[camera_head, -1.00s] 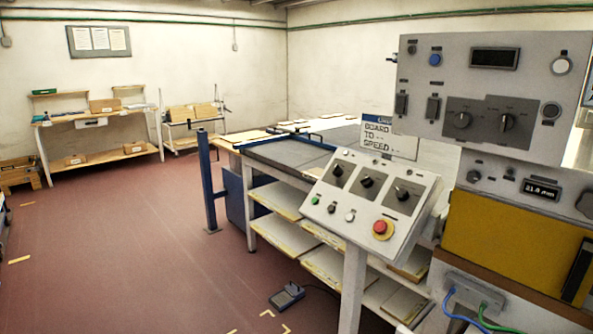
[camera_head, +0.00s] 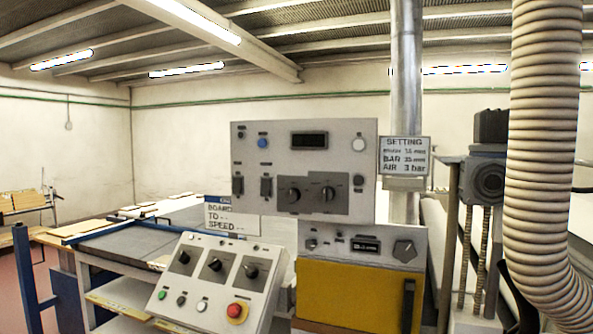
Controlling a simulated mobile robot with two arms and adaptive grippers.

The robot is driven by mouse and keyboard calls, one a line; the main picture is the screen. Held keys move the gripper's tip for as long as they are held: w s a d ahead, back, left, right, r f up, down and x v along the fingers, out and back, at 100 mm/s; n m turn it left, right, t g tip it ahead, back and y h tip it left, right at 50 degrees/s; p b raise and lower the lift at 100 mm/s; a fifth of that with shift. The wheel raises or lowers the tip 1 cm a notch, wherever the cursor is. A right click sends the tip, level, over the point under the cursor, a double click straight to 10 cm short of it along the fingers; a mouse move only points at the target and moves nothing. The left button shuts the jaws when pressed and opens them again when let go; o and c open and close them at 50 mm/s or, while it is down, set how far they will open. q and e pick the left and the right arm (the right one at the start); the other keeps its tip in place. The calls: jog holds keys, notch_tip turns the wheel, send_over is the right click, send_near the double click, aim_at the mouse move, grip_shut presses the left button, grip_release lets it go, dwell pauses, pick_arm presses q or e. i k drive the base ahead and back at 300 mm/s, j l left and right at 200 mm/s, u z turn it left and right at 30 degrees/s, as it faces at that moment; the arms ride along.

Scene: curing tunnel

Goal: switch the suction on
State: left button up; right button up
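No control in view carries a label I can read as suction. A sloped control box (camera_head: 268,293) at lower centre has several black rotary knobs, a green button (camera_head: 162,295), a dark button, a white button (camera_head: 202,306) and a red mushroom button on yellow (camera_head: 237,311). Behind it stands an upright grey panel (camera_head: 270,196) with a dark display, a blue button (camera_head: 262,143), two black rocker-like switches (camera_head: 251,187) and two rotary knobs. A lower grey unit (camera_head: 384,245) has a small display and a knob (camera_head: 404,251). Neither gripper is in view.
A yellow cabinet front (camera_head: 355,293) sits below the lower unit. A ribbed hose (camera_head: 545,165) hangs at right beside a machine post. A flat table (camera_head: 120,240) with boards extends left. A settings sign (camera_head: 404,152) and a board-speed sign (camera_head: 232,216) stand by the panel.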

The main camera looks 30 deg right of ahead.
aim_at(266, 183)
jog(key=i+j, duration=0.2)
jog(key=i, duration=0.2)
jog(key=i+j, duration=0.25)
jog(key=i, duration=0.15)
jog(key=i+j+z, duration=0.1)
jog(key=z, duration=0.3)
jog(key=i+j+z, duration=0.2)
jog(key=z, duration=0.2)
jog(key=i+j+z, duration=0.2)
jog(key=z, duration=0.65)
